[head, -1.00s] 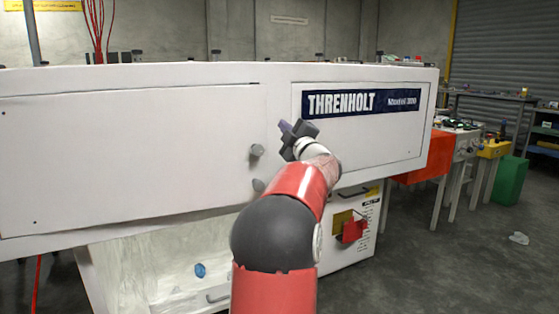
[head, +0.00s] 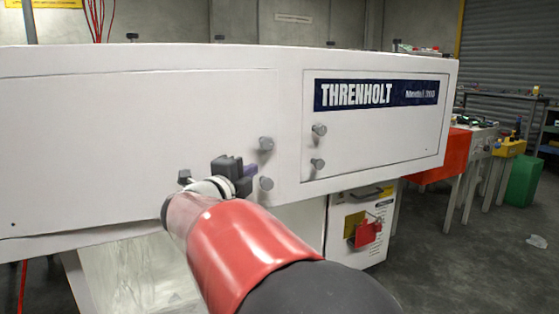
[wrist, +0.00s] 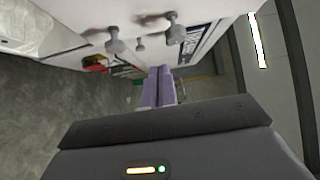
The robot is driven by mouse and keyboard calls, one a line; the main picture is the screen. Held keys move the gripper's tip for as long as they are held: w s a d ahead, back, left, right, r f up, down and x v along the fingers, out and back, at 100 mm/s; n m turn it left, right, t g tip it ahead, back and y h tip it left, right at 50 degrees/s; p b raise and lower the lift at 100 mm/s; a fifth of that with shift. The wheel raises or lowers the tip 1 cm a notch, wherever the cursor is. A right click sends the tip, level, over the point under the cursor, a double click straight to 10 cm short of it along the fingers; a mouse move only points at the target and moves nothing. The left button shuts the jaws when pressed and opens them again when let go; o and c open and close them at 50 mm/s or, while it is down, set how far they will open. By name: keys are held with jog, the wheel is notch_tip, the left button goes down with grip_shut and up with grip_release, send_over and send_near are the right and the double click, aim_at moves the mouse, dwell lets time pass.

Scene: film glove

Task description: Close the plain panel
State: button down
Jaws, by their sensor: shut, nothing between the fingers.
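The plain panel (head: 130,140) is the wide white door without lettering at the left of the cabinet front. It looks flush or nearly flush; I cannot tell whether a small gap is left. Two grey knobs, an upper one (head: 266,144) and a lower one (head: 266,183), stand out near its right edge. My gripper (head: 243,180) is shut and empty, in front of the panel's lower right part, close to the lower knob. I cannot tell whether it touches. In the wrist view its purple fingers (wrist: 156,88) lie together, with knobs (wrist: 116,41) above them.
The lettered THRENHOLT panel (head: 375,135) sits at the right, seemingly shut, with two knobs at its left. Side tables and an orange-red box (head: 440,155) stand right.

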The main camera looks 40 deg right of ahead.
send_near(269, 154)
jog(key=s+d, duration=0.2)
jog(key=d, duration=0.1)
jog(key=w+d, duration=0.1)
jog(key=w+d+p, duration=0.1)
jog(key=w, duration=0.1)
jog(key=shift+w+d, duration=0.3)
jog(key=shift+w, duration=0.35)
jog(key=shift+w+r, duration=0.1)
